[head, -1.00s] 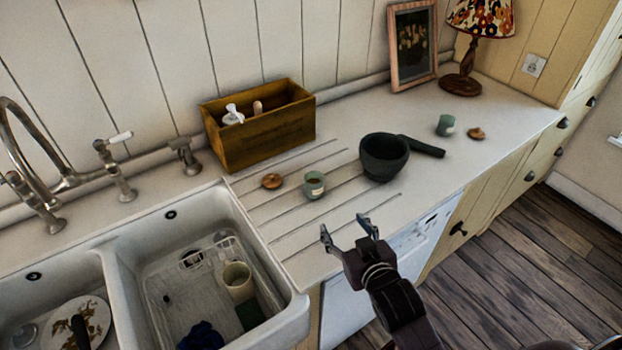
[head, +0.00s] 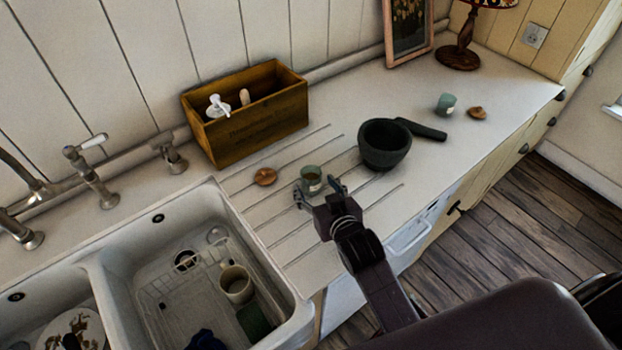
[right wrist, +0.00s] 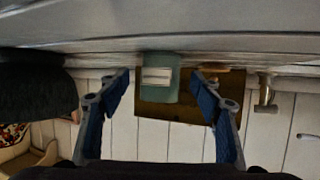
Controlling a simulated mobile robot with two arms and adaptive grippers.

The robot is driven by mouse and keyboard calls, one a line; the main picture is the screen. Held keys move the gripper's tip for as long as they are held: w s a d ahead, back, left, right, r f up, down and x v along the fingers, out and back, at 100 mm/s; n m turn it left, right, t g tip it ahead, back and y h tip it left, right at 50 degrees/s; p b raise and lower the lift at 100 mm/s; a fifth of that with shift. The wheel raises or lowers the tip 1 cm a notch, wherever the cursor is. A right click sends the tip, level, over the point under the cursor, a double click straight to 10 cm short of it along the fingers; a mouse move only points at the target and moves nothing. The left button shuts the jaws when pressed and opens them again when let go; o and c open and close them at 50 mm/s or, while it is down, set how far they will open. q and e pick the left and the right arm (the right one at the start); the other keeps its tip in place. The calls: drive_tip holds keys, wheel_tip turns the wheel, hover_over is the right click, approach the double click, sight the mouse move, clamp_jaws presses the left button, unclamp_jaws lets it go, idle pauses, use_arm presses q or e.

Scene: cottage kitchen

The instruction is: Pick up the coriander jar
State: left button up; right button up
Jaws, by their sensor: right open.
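A small green jar (head: 311,176) with a pale label stands upright and lidless on the ribbed drainboard. It also shows in the right wrist view as a green jar (right wrist: 160,78), between the two fingers in the picture; that view is upside down. The label's writing is too small to read. My right gripper (head: 319,192) is open at the near side of this jar, with nothing clamped. A second green jar (head: 446,104) stands farther right on the counter; I cannot tell from labels which is coriander. My left gripper is not in view.
A wooden lid (head: 264,177) lies left of the jar, another lid (head: 477,113) by the second jar. A wooden box (head: 248,127) stands behind; the sink (head: 238,215) is left.

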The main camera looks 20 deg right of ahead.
sight(315, 186)
drive_tip(key=x, duration=0.3)
drive_tip(key=shift+f, duration=0.1)
drive_tip(key=shift+w, duration=0.1)
drive_tip(key=shift+c, duration=0.2)
drive_tip(key=c, duration=1.2)
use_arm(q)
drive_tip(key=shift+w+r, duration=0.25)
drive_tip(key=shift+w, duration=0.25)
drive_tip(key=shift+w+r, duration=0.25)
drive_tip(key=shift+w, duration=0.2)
use_arm(e)
drive_tip(key=shift+c, duration=0.4)
